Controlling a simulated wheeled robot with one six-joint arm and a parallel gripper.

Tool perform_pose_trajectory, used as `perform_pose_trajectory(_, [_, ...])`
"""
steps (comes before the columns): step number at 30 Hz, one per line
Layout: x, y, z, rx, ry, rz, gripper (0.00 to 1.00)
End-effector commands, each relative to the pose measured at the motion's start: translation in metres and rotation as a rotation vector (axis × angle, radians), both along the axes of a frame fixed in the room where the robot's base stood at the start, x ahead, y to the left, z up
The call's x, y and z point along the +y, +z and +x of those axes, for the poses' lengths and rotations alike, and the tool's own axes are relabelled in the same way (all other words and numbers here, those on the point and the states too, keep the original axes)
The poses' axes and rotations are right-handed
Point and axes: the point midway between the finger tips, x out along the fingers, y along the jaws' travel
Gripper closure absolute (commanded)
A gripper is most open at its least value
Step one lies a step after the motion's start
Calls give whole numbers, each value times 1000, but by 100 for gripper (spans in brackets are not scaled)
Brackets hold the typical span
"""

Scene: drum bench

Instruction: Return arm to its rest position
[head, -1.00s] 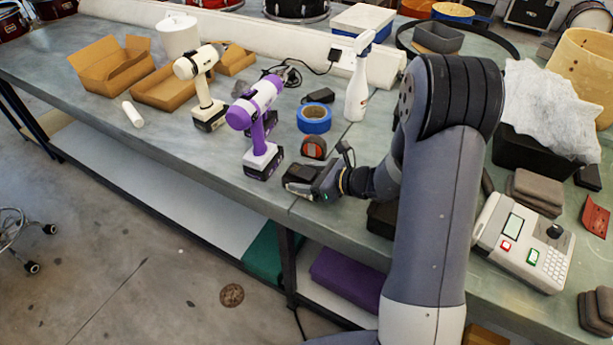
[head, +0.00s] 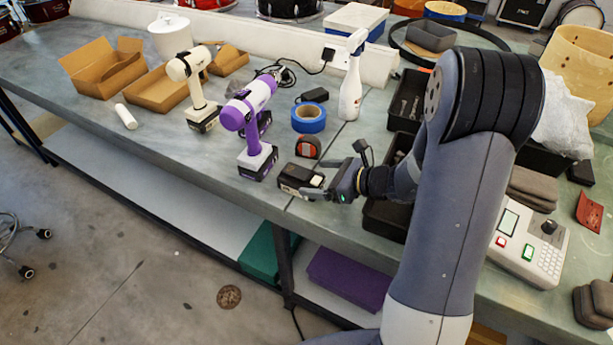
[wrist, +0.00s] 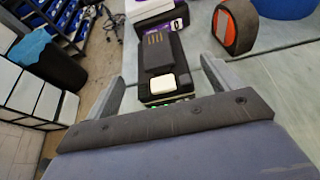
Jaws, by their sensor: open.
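My gripper (head: 330,184) is low over the front edge of the bench (head: 215,165), its fingers spread. A black battery-like block (head: 297,177) with a pale square piece on it is just left of the gripper. In the wrist view the block (wrist: 160,52) shows metal contact strips and lies between and ahead of the open fingers (wrist: 162,69). My arm is bent, reaching down from the right.
A purple drill (head: 256,150) stands left of the block, a cream drill (head: 196,92) further left. A red-black tape measure (head: 307,148), blue tape roll (head: 308,118) and white spray bottle (head: 350,90) are behind. A black bin (head: 405,98) and keypad device (head: 530,240) flank my arm.

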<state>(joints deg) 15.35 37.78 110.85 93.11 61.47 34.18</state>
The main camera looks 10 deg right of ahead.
Motion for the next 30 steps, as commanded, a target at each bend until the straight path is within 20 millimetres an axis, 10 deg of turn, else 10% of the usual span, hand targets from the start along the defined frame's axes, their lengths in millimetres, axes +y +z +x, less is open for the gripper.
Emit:
perform_pose_trajectory(17, [-15,7,-10,0,1,0,15])
perform_pose_trajectory(30, [32,-15,20,3,5,1,15])
